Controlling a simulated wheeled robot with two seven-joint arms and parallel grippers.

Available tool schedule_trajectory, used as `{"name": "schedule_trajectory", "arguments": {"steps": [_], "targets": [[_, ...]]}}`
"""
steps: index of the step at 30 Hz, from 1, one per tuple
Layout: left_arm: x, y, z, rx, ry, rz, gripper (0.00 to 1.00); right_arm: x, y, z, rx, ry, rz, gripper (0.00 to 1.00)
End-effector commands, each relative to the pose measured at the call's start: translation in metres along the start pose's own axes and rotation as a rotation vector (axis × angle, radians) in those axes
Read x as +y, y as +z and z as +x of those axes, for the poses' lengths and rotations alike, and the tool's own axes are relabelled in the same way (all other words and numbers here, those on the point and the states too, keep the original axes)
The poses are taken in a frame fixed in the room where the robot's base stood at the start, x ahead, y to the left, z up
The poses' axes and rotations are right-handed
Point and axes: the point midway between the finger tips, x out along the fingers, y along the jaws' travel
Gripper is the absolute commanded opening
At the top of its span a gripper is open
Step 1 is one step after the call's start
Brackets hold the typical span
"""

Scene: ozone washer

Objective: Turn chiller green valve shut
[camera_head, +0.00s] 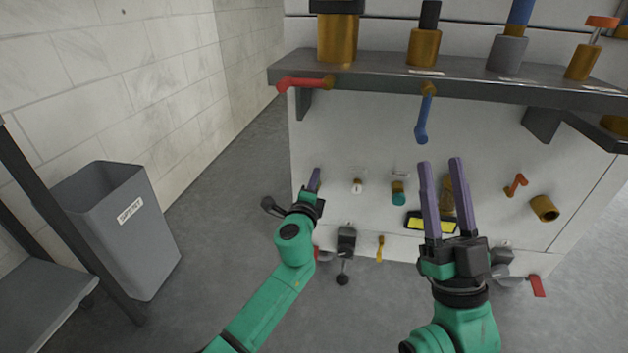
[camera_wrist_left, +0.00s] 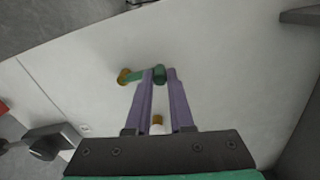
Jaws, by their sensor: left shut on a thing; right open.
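In the left wrist view, the green valve handle (camera_wrist_left: 140,76) extends right from its brass pivot (camera_wrist_left: 124,77) on the white panel. My left gripper (camera_wrist_left: 160,74) is shut on the handle's outer end, with its purple fingers on either side of it. In the head view, my left gripper (camera_head: 315,178) is at the left part of the panel, and its arm and fingers hide the green valve there. My right gripper (camera_head: 441,163) is open and empty in front of the panel, with its fingers pointing up.
A dark shelf (camera_head: 440,77) with brass pipes overhangs the panel (camera_head: 350,140). A red valve (camera_head: 304,83) and a blue valve (camera_head: 423,118) are below it. A teal-capped fitting (camera_head: 398,194) and an orange valve (camera_head: 516,185) are on the panel. A grey bin (camera_head: 120,230) stands left.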

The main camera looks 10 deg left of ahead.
Motion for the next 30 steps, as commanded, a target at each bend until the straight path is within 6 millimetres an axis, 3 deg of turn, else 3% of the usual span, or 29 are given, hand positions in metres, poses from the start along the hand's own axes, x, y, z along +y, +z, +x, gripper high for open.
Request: {"name": "schedule_trajectory", "arguments": {"steps": [1, 3, 19, 20, 23, 30], "targets": [[0.001, -0.002, -0.001, 0.004, 0.002, 0.000, 0.28, 0.000, 0.000, 0.000, 0.000, 0.000, 0.000, 0.50], [0.001, -0.002, 0.000, 0.004, 0.002, 0.000, 0.51, 0.000, 0.000, 0.000, 0.000, 0.000, 0.000, 0.50], [0.000, 0.000, -0.007, 0.001, 0.002, 0.000, 0.51, 0.001, 0.006, -0.001, -0.027, 0.005, 0.009, 0.50], [0.000, 0.000, -0.009, 0.001, 0.001, 0.000, 0.51, 0.001, 0.010, -0.003, -0.041, 0.008, 0.012, 0.50], [0.000, -0.001, -0.015, 0.001, 0.002, 0.000, 0.51, 0.000, 0.048, -0.028, -0.171, 0.021, 0.037, 0.50], [0.000, -0.001, -0.032, 0.002, 0.002, -0.001, 0.51, -0.002, 0.092, -0.066, -0.345, 0.050, 0.081, 0.50]]}}
